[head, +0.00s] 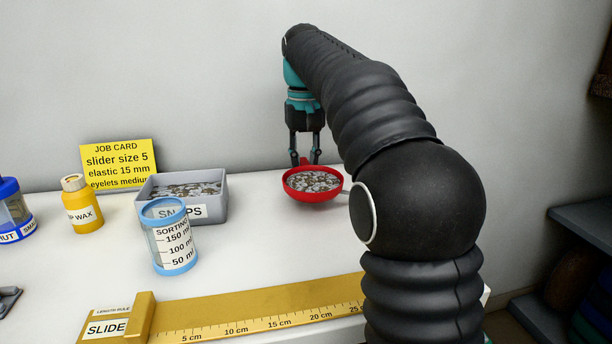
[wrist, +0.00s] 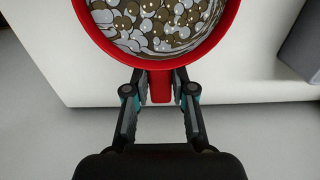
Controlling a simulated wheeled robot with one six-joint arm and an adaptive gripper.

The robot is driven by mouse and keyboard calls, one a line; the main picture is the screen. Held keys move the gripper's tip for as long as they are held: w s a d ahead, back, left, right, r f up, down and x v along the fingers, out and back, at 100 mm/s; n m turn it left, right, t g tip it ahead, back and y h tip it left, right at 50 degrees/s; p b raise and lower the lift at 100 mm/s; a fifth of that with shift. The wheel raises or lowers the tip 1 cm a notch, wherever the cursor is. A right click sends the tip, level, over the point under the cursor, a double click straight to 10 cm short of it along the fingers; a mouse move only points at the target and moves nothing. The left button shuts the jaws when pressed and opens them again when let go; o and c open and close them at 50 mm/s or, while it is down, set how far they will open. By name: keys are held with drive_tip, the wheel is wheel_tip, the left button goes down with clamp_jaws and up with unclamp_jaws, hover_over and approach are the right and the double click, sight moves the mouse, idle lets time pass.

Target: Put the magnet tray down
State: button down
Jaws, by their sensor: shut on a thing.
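The magnet tray (head: 312,194) is a round red dish filled with silvery and brownish metal pieces. In the head view it is at the right part of the white table, and it looks level. My gripper (head: 304,160) points down at the tray's far side and is shut on its red handle. In the wrist view the tray (wrist: 160,58) fills the top, and the gripper's fingers (wrist: 160,92) close on both sides of the handle. I cannot tell whether the tray's underside touches the table.
A grey SNAPS bin (head: 217,207) stands left of the tray. A blue-rimmed sorting cup (head: 160,250), a yellow wax bottle (head: 82,212) and a job card (head: 118,164) are farther left. A brass length rule (head: 240,312) lies along the front. The white table (head: 260,260) is bare before the tray.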

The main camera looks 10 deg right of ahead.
drive_tip(key=shift+f, duration=1.65)
drive_tip(key=c, duration=1)
unclamp_jaws()
drive_tip(key=shift+f, duration=0.1)
drive_tip(key=shift+r, duration=3.85)
